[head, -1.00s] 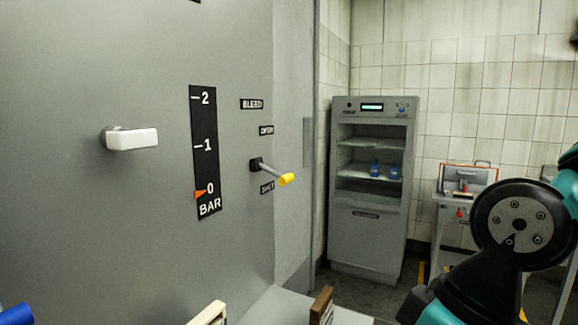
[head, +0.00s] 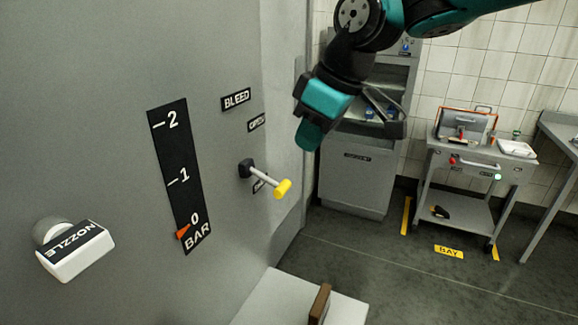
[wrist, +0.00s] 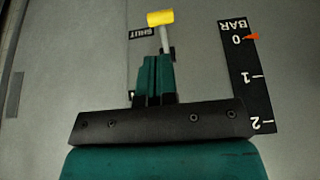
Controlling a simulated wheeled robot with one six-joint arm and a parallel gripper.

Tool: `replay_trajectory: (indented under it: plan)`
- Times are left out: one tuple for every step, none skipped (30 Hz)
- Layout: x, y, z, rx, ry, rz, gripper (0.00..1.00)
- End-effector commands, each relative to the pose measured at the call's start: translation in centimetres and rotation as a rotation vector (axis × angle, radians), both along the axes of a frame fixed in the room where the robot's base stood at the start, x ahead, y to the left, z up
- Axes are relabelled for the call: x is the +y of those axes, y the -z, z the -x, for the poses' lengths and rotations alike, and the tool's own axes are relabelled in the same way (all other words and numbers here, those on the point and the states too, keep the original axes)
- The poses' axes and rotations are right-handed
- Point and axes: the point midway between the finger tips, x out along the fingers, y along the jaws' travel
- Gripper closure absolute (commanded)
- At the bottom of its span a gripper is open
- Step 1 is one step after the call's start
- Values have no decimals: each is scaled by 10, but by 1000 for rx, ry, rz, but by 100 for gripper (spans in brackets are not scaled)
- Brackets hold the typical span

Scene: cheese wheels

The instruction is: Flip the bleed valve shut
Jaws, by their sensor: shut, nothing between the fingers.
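The bleed valve lever (head: 262,179) has a black pivot on the grey panel, a grey rod and a yellow tip. It sticks out to the right and slightly down in the head view, partly covering the lower label. The BLEED sign (head: 236,99) and OPEN sign (head: 257,122) are above it. My gripper (head: 308,138) is shut and empty, above and right of the lever and apart from it in the head view. In the wrist view its shut fingers (wrist: 155,60) point at the yellow tip (wrist: 160,17), beside the SHUT label (wrist: 141,33); the pivot is hidden.
A black BAR scale (head: 180,175) with its orange pointer at 0 is left of the lever. A white NOZZLE block (head: 75,250) juts out at lower left. A grey cabinet (head: 352,180) and a trolley (head: 470,155) stand behind, with open floor before them.

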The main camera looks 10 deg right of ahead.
Motion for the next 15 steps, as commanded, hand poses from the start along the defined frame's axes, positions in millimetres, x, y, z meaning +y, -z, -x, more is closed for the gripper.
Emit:
replay_trajectory:
  plan:
    - [4,9,-2,7,-3,1,100]
    - [6,15,-3,7,-2,2,100]
    - [9,23,-5,6,-2,2,100]
    - [11,29,-6,6,-1,1,100]
    - [13,34,-8,6,0,2,100]
    - [15,42,-10,5,0,2,100]
    - [17,47,-11,5,0,2,100]
    - [18,51,-12,5,1,1,100]
    - [20,57,-13,5,2,1,100]
    - [21,61,-14,5,2,2,100]
    - [22,64,-15,4,3,2,100]
    - [24,69,-17,3,3,0,100]
    - [24,71,-17,3,3,0,100]
    - [25,74,-18,2,3,0,100]
    - [26,77,-18,2,3,0,100]
